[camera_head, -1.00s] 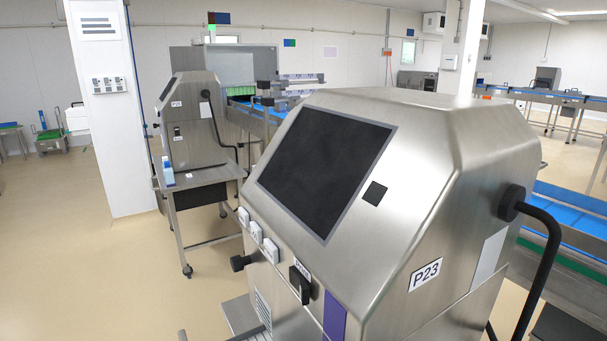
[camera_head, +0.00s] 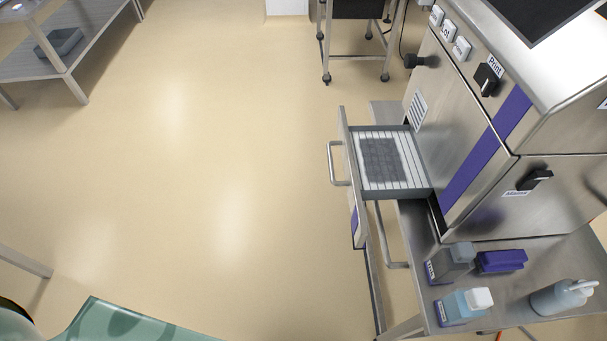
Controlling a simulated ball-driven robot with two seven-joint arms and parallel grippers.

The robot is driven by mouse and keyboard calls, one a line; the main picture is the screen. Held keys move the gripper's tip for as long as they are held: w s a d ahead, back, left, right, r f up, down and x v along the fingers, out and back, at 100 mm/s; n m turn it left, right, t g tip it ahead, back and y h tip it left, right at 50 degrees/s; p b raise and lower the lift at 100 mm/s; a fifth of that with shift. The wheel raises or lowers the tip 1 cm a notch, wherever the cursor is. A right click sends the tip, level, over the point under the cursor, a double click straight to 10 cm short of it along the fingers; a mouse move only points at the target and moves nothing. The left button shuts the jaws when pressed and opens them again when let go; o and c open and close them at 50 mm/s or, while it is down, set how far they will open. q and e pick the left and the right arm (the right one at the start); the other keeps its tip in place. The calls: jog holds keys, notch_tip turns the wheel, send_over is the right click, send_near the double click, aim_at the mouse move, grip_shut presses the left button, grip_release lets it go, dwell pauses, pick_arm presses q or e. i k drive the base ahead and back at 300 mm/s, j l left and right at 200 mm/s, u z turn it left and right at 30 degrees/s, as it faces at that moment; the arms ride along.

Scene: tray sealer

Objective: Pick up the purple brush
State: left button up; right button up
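The purple brush (camera_head: 501,261) lies on the steel shelf (camera_head: 500,303) at the lower right, below the machine. It is beside a grey bottle with a label (camera_head: 450,263) on its left. Neither of my grippers shows in the head view, so I cannot see where they are relative to the brush.
A white-capped bottle (camera_head: 464,306) and a spray bottle (camera_head: 562,297) stand near the brush. An open drawer (camera_head: 425,193) with a handle juts left from the machine (camera_head: 470,140). The floor (camera_head: 200,150) to the left is largely clear. A steel table (camera_head: 85,45) stands upper left.

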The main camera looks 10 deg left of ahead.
aim_at(502, 261)
jog(key=z, duration=1.35)
